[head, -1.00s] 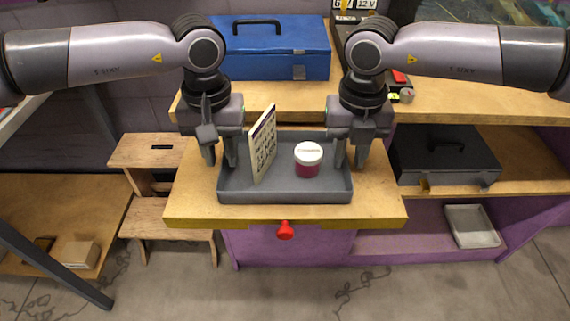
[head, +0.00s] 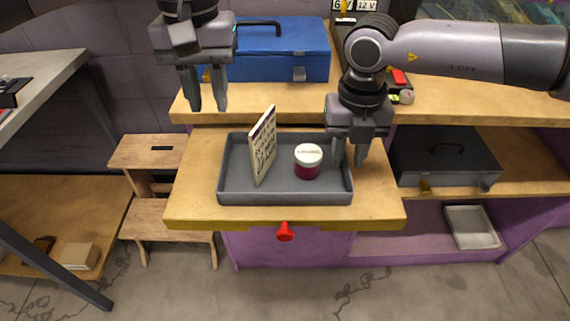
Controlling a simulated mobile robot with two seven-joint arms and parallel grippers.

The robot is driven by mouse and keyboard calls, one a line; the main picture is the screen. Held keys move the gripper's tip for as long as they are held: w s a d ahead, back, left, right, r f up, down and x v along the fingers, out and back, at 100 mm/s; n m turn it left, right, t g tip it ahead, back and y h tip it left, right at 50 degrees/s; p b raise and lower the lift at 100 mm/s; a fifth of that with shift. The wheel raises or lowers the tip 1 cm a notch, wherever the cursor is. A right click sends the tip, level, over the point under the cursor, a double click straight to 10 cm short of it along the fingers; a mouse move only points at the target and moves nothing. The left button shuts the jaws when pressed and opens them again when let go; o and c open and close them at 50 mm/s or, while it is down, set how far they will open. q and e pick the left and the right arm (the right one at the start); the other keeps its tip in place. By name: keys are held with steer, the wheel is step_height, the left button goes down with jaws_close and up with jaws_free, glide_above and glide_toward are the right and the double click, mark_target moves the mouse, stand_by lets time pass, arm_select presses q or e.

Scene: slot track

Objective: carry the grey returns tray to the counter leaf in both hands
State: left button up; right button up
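The grey returns tray (head: 285,197) rests on the wooden counter leaf (head: 375,205). A white-lidded jar with dark red contents (head: 307,170) stands in it, and an upright card or booklet with writing (head: 263,147) stands left of the jar. My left gripper (head: 207,108) is raised above and behind the tray's left side, clear of it, with its fingers apart and nothing between them. My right gripper (head: 350,163) is at the tray's right wall, its fingers pointing down. Its fingers look slightly apart there; whether they press on the wall is hard to see.
A blue toolbox (head: 275,55) stands on the counter behind the leaf. A dark case (head: 445,160) sits on the right shelf, with a small grey tray (head: 472,227) below. A wooden step stool (head: 155,185) stands left of the leaf. A red knob (head: 285,232) is at the leaf's front.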

step_height(320, 180, up, 12)
steer(key=shift+f, duration=0.25)
steer(key=shift+s, duration=0.1)
stand_by(0.5)
